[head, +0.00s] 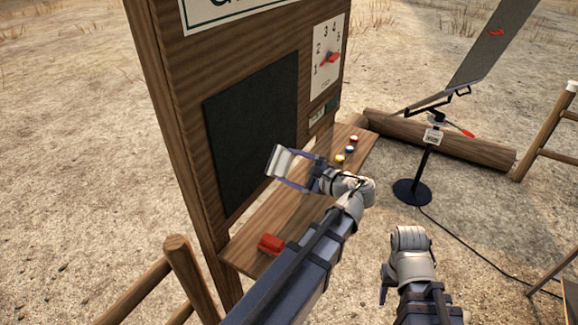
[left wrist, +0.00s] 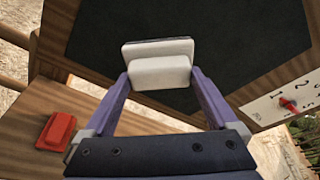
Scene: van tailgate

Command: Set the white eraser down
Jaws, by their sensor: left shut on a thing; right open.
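The white eraser (left wrist: 158,70) is held between the fingers of my left gripper (left wrist: 160,82), which is shut on it. In the head view the eraser (head: 283,161) shows as a pale block in front of the dark board (head: 250,125). A thin dark layer shows along the eraser's far edge in the left wrist view. I cannot tell whether it touches the board. My right gripper (head: 387,280) is low at the right, away from the board and shelf, and open.
A wooden shelf (head: 262,222) runs below the board. A red object (head: 271,243) lies at its near end, and several small coloured pieces (head: 349,150) stand at its far end. Bare shelf lies between. A black stand (head: 412,190) and a log (head: 470,145) are at the right.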

